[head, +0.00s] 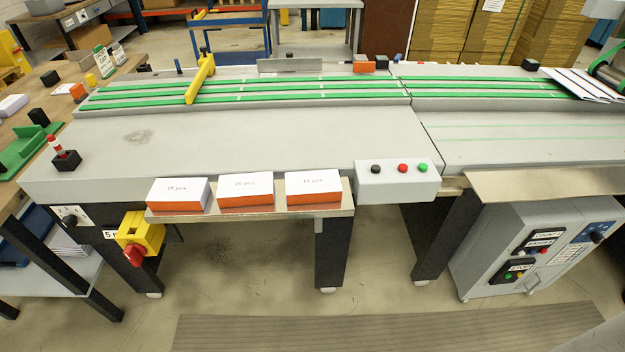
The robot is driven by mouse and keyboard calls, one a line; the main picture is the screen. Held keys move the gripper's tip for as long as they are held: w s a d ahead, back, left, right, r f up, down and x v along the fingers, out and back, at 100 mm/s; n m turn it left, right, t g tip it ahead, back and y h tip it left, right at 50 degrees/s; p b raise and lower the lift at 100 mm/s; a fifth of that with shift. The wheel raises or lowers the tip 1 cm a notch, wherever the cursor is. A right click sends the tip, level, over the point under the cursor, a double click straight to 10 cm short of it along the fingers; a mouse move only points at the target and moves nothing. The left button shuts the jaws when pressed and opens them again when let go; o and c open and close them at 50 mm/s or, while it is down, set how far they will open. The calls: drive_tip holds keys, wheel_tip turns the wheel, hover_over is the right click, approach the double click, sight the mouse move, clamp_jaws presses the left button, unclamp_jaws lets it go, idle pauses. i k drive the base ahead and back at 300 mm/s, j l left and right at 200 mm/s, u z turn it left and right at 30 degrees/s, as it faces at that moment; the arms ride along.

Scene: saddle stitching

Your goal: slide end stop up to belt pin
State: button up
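A yellow bar (201,78), which looks like the end stop, lies across the green belts (280,90) on the left part of the grey conveyor table. A small dark knob stands at its far end. Short pale marks show on the belts to the right of the bar. I cannot tell which small part is the belt pin. My gripper is not in view.
A metal plate (290,65) and an orange block (363,67) stand along the back edge. Three paper stacks (246,186) sit on a front shelf beside a button box (398,181). Papers (582,85) lie at far right.

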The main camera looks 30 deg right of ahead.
sight(206, 64)
drive_tip(key=i+j+z, duration=0.1)
drive_tip(key=i+j, duration=0.15)
drive_tip(key=i+j+z, duration=0.15)
drive_tip(key=j, duration=0.2)
drive_tip(key=i+j+z, duration=0.1)
drive_tip(key=i+j, duration=0.15)
drive_tip(key=i+j+z, duration=0.1)
drive_tip(key=j, duration=0.3)
drive_tip(key=i+j+z, duration=0.25)
drive_tip(key=i+j, duration=0.15)
drive_tip(key=j, duration=0.35)
